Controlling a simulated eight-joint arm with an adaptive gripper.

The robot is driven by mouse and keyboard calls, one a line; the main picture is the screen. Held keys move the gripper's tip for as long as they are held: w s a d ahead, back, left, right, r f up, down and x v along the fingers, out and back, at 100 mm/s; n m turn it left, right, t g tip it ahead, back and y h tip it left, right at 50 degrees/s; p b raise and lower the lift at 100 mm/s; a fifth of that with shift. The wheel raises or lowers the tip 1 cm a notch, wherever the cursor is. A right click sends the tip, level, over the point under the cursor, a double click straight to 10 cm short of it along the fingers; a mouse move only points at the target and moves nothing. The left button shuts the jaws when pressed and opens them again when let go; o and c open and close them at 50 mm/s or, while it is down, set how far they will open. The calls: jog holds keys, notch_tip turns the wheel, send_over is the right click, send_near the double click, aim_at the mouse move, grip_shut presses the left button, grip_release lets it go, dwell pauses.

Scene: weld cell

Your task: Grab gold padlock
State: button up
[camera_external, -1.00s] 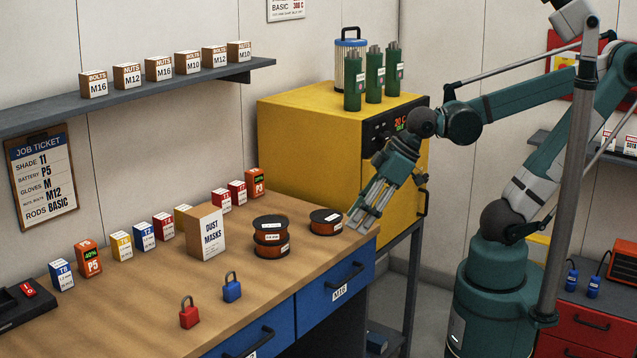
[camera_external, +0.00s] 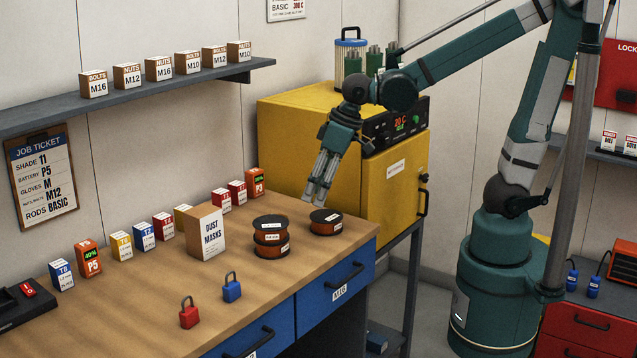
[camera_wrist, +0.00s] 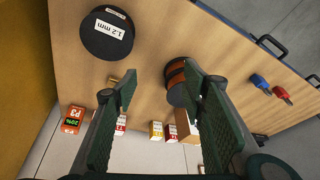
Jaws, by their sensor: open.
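No gold padlock shows clearly. In the wrist view, a small gold-tan thing (camera_wrist: 113,81) sits beside the left finger, partly hidden by it; I cannot tell what it is. A red padlock (camera_external: 189,317) and a blue padlock (camera_external: 232,290) stand near the bench's front edge; the wrist view also shows the blue one (camera_wrist: 260,82) and the red one (camera_wrist: 282,94). My gripper (camera_external: 316,201) is open and empty, pointing down above the bench near the single spool.
A single spool (camera_external: 326,227) and two stacked spools (camera_external: 270,246) lie on the wooden bench (camera_external: 140,310). The dust masks box (camera_external: 206,234) and several small boxes stand behind. A yellow oven (camera_external: 300,125) stands behind the gripper. The bench front is mostly clear.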

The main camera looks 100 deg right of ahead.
jog(key=shift+w+d+f+m+g+y+p, duration=0.1)
jog(key=shift+w+d+f+m+g+p, duration=0.7)
jog(key=shift+w+d+p, duration=1.25)
jog(key=shift+w+d+f+m+g+y+p, duration=0.1)
jog(key=shift+w+d+f+m+g+p, duration=0.7)
jog(key=shift+d+p, duration=2)
jog(key=shift+w+d+f+m+g+y+p, duration=0.1)
jog(key=shift+w+d+f+m+g+p, duration=0.3)
jog(key=shift+w+d+f+m+p, duration=2.15)
jog(key=d+r+n+b, duration=0.1)
jog(key=s+r+n+b, duration=0.1)
jog(key=n, duration=0.1)
jog(key=shift+s+d+r, duration=0.15)
jog(key=shift+d+r, duration=0.2)
jog(key=shift+d, duration=0.05)
jog(key=shift+f, duration=1.2)
jog(key=shift+a+f, duration=0.15)
jog(key=shift+f, duration=2.45)
jog(key=c, duration=1)
